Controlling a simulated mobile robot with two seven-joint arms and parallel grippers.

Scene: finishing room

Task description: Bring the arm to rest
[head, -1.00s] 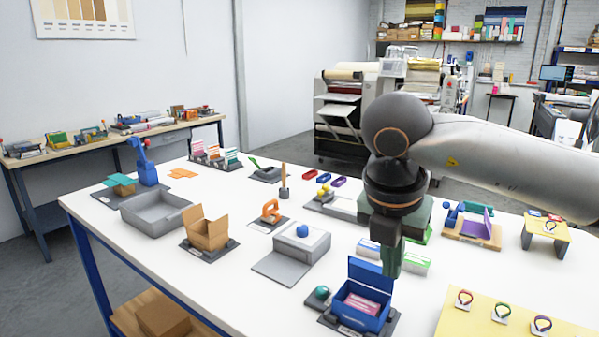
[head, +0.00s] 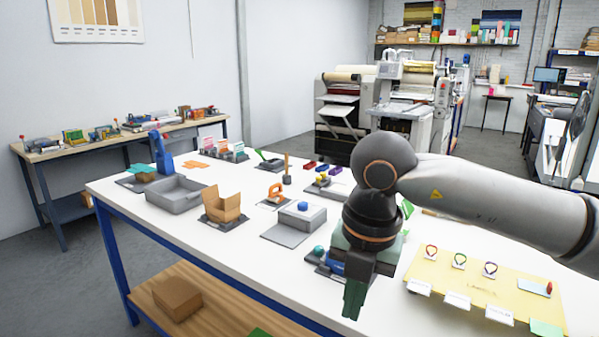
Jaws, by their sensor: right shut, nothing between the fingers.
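My right gripper (head: 353,298) shows in the head view at the lower middle, pointing down near the front edge of the white table (head: 240,238). Its green fingers are together and hold nothing. My right arm comes in from the right and crosses over the table. The gripper and wrist hide most of a blue box (head: 330,262) behind them. My left gripper is not in view.
A grey tray (head: 176,205), an open cardboard box (head: 222,206), and a grey block with a blue ball (head: 302,207) stand left of my gripper. A yellow board (head: 470,289) with several small rings lies to the right. A brown box (head: 177,298) sits on the lower shelf.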

